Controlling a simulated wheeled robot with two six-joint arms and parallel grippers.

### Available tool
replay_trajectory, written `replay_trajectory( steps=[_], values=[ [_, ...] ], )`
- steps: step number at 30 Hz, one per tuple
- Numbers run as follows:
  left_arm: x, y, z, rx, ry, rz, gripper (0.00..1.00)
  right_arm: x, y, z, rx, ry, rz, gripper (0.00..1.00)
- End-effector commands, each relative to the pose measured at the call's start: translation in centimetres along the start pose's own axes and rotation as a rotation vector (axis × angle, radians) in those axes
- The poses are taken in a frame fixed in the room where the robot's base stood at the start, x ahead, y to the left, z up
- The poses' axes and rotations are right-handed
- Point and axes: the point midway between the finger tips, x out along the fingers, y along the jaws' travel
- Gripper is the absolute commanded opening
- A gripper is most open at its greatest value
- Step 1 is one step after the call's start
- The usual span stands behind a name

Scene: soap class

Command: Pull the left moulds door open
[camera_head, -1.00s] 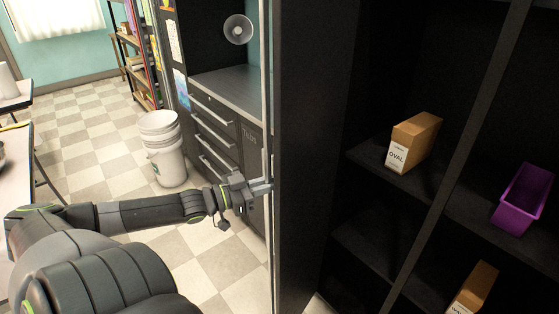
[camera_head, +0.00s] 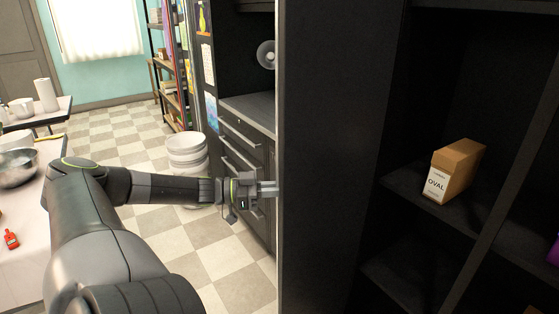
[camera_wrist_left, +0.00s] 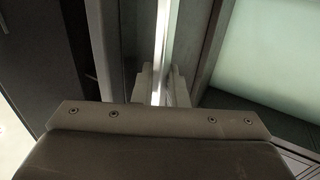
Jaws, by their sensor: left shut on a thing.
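The left moulds door (camera_head: 325,150) is a tall dark panel standing open, its inner face toward me in the head view. Its pale front edge runs upright beside my left gripper (camera_head: 270,188). The gripper reaches in from the left and is shut at this edge, where a handle would be. In the left wrist view the fingers (camera_wrist_left: 160,90) close around a bright upright strip. The exact grip is partly hidden by the door edge. Behind the door are the open dark shelves of the cabinet (camera_head: 430,205). My right gripper is not in view.
An OVAL box (camera_head: 458,168) sits on a cabinet shelf. Beyond my left arm are stacked white buckets (camera_head: 187,150) and a drawer unit (camera_head: 240,150). A table (camera_head: 35,235) with a metal bowl (camera_head: 16,168) stands at left. Checkered floor is clear between.

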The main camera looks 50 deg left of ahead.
Motion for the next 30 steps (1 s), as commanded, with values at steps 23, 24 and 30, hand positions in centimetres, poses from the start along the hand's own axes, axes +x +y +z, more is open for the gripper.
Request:
replay_trajectory(
  steps=[23,24,30],
  values=[
    [-0.9,0.0,-0.1,-0.001,-0.003,-0.002,0.29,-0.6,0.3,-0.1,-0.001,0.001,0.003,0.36],
    [-1.4,-0.1,-0.1,-0.002,-0.004,-0.002,0.29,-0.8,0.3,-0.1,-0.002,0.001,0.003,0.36],
    [-5.3,-0.1,-0.2,-0.002,-0.007,-0.004,0.29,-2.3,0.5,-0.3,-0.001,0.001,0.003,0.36]
  ],
)
